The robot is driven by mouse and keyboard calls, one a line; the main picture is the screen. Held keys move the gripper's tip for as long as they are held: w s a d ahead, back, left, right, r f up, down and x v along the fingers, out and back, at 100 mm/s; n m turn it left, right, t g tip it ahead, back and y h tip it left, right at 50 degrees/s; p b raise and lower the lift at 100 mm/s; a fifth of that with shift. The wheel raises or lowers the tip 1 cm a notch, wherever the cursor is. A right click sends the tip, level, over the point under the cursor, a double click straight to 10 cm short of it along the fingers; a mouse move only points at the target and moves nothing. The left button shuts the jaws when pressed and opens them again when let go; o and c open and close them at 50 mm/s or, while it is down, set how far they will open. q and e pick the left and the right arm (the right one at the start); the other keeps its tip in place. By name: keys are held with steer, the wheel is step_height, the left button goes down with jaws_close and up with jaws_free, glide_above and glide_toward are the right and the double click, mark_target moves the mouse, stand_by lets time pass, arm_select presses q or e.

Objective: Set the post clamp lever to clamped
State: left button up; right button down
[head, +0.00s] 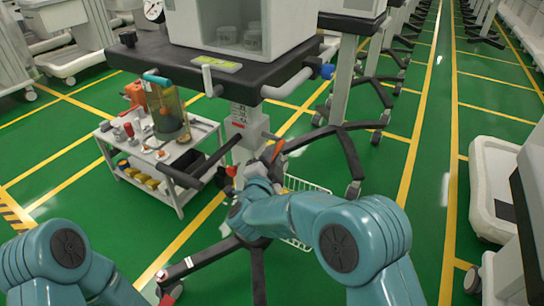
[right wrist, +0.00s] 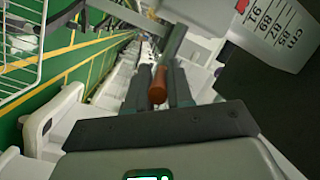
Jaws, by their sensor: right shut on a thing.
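The post clamp lever (head: 278,149) has an orange-brown grip and sits on the cart's post (head: 241,125), below the black worktop. In the right wrist view the lever's grip (right wrist: 158,86) lies between the two dark fingers, with its metal shank running up and away. My right gripper (head: 267,160) is shut on the lever; it also shows in the right wrist view (right wrist: 158,76). The post's printed height scale (right wrist: 272,28) is at upper right there. The clamp's body is mostly hidden behind the gripper. My left arm shows at lower left in the head view, but its gripper is out of view.
A low trolley (head: 190,200) with bottles and tools stands left of the post. A wire basket (head: 306,188) and dark wheeled legs (head: 348,153) are close around the gripper. White carts (head: 492,190) stand at right.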

steer(key=shift+f+b, duration=0.3)
steer(key=shift+b, duration=0.3)
arm_select(q)
steer(key=w+f+b, duration=0.1)
steer(key=f+b, duration=0.1)
steer(key=f, duration=0.1)
steer(key=w+a+f+t+b, duration=0.1)
steer(key=w+f+b, duration=0.1)
steer(key=f+b, duration=0.1)
steer(key=w+f+t+b, duration=0.1)
steer(key=w+f+b, duration=0.1)
steer(key=f+b, duration=0.1)
steer(key=shift+a+y, duration=0.2)
steer(key=shift+y, duration=0.1)
steer(key=shift+w, duration=0.1)
steer(key=shift+r, duration=0.1)
arm_select(e)
steer(key=shift+w+d+f+n+t+h, duration=0.2)
steer(key=shift+f+n+t, duration=0.25)
steer(key=shift+t, duration=0.65)
steer(key=shift+w+d+f+n+t+h, duration=0.15)
steer(key=shift+w+f+n+t, duration=0.2)
steer(key=shift+t, duration=0.75)
steer(key=shift+w+d+f+n+t+h, duration=0.15)
steer(key=shift+f+n+t, duration=0.35)
steer(key=shift+t, duration=0.6)
steer(key=shift+w, duration=0.1)
steer(key=c, duration=1.1)
jaws_free()
